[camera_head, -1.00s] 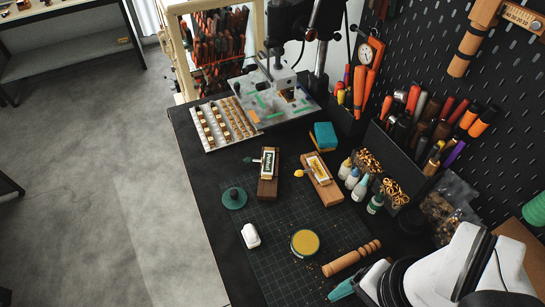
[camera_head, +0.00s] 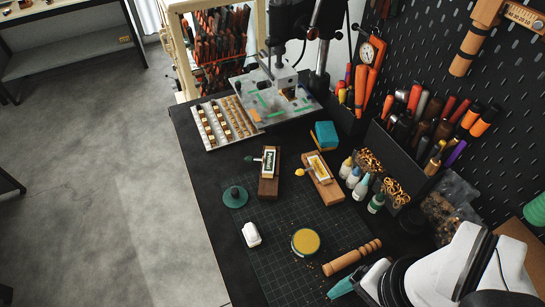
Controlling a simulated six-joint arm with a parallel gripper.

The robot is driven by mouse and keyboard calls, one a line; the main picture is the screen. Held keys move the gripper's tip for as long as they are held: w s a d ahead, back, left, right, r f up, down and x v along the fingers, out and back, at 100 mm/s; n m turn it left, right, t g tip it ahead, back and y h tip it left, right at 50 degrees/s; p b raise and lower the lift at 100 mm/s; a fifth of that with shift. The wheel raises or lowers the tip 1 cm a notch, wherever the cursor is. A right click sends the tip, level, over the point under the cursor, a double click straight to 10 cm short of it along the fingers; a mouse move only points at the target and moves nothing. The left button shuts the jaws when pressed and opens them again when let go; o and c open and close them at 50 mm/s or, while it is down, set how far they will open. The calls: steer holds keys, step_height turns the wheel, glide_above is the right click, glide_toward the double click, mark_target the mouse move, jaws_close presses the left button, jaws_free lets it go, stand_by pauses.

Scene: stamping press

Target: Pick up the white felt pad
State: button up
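My white and black arm shows at the bottom right corner, to the right of the pad.
Two wooden blocks (camera_head: 268,185) (camera_head: 328,188) stand farther back. The mat's front left is clear.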

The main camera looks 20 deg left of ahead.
steer(key=w+a+r+n, duration=0.1)
steer(key=w+a+n, duration=0.2)
steer(key=w, duration=0.2)
steer(key=n+h, duration=0.2)
steer(key=n, duration=1)
glide_above(251, 228)
step_height(251, 228, down, 8)
step_height(251, 228, down, 13)
steer(key=shift+f, duration=0.1)
jaws_close()
